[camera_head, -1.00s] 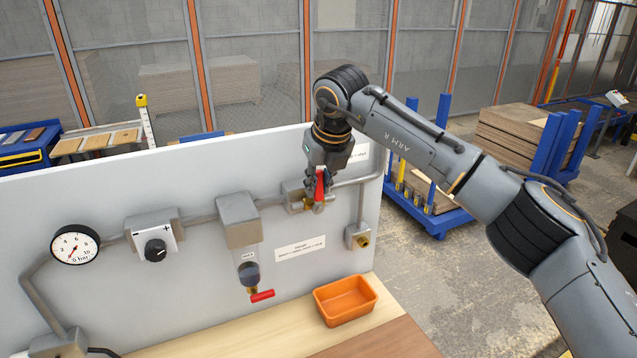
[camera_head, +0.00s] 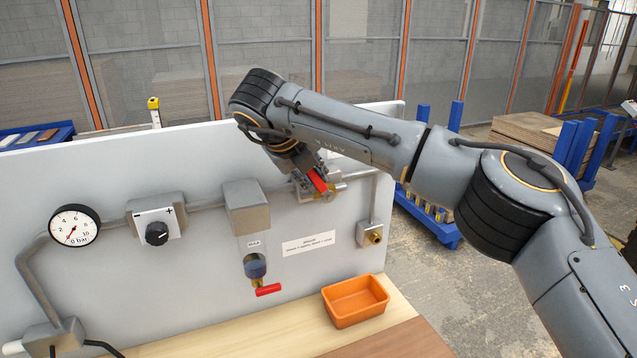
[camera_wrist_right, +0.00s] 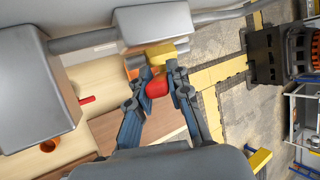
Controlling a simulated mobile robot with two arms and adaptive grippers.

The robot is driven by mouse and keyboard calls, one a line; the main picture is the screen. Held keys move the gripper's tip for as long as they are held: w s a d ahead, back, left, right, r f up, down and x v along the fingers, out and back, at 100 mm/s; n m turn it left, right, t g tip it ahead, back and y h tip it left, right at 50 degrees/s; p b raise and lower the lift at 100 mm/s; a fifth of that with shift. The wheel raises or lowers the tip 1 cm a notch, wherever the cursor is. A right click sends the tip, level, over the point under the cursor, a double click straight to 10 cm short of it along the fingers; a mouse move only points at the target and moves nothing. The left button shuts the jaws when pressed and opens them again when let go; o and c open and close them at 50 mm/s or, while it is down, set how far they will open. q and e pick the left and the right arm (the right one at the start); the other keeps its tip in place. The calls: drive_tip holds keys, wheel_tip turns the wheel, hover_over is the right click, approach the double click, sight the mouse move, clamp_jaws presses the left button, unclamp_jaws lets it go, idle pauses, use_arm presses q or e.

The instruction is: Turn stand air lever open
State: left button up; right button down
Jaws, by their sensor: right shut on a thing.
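The red air lever (camera_head: 317,181) sits on a brass valve in the pipe at the upper right of the grey panel. It is tilted, sloping between upper left and lower right in the head view. My right gripper (camera_head: 311,183) is shut on it, the arm reaching in from the right. In the right wrist view the two fingers (camera_wrist_right: 164,86) close on both sides of the red lever (camera_wrist_right: 157,87), just below the brass valve body (camera_wrist_right: 160,55). The fingers hide part of the lever. My left gripper is not in view.
A pressure gauge (camera_head: 75,227) with its needle near 0, a regulator knob (camera_head: 157,233) and a filter bowl with a red drain lever (camera_head: 268,290) are on the panel. An orange bin (camera_head: 356,300) stands on the wooden bench below. A brass outlet (camera_head: 375,237) is at right.

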drive_tip(key=shift+a+t+h, duration=0.15)
drive_tip(key=shift+t+h, duration=0.15)
drive_tip(key=shift+h, duration=0.1)
drive_tip(key=c, duration=1.2)
unclamp_jaws()
drive_tip(key=shift+f, duration=0.1)
drive_tip(key=v, duration=1.2)
drive_tip(key=shift+a, duration=0.1)
